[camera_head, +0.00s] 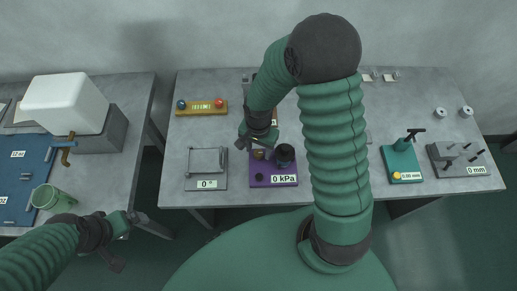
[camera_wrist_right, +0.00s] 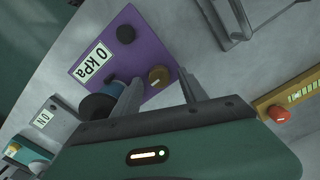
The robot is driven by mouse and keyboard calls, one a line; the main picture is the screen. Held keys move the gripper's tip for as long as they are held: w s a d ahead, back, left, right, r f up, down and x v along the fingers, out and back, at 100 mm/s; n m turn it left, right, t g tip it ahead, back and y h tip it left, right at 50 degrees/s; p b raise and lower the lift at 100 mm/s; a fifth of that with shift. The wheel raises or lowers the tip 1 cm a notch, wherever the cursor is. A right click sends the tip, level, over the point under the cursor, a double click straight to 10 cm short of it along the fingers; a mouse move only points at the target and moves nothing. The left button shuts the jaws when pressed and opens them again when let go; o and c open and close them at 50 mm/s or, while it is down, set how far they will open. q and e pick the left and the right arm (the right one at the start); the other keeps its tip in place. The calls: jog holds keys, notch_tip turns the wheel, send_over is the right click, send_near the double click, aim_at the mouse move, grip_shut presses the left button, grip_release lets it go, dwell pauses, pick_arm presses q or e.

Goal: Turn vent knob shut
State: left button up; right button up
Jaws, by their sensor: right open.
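The purple panel (camera_head: 272,181) with a "0 kPa" label stands at the front middle of the main table. In the right wrist view the panel (camera_wrist_right: 90,45) carries a brass knob (camera_wrist_right: 158,75), a black knob (camera_wrist_right: 126,33) and a dark blue-black cylinder (camera_wrist_right: 100,106). No marking shows which knob is the vent. My right gripper (camera_wrist_right: 162,84) is open above the panel, its fingers spread toward either side of the brass knob; contact cannot be told. My right gripper (camera_head: 254,143) partly hides the knob in the head view. My left gripper (camera_head: 127,238) hangs away from the panel, between the tables.
A square grey fixture (camera_head: 206,183) reading 0° is left of the panel. A green press (camera_head: 401,163) and grey fixture (camera_head: 460,160) stand right. The left table holds a white-topped box (camera_head: 68,102) and green mug (camera_head: 53,199).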

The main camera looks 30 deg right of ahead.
jog(key=shift+a+f, duration=0.15)
jog(key=shift+d, duration=0.2)
jog(key=c, duration=0.6)
grip_shut()
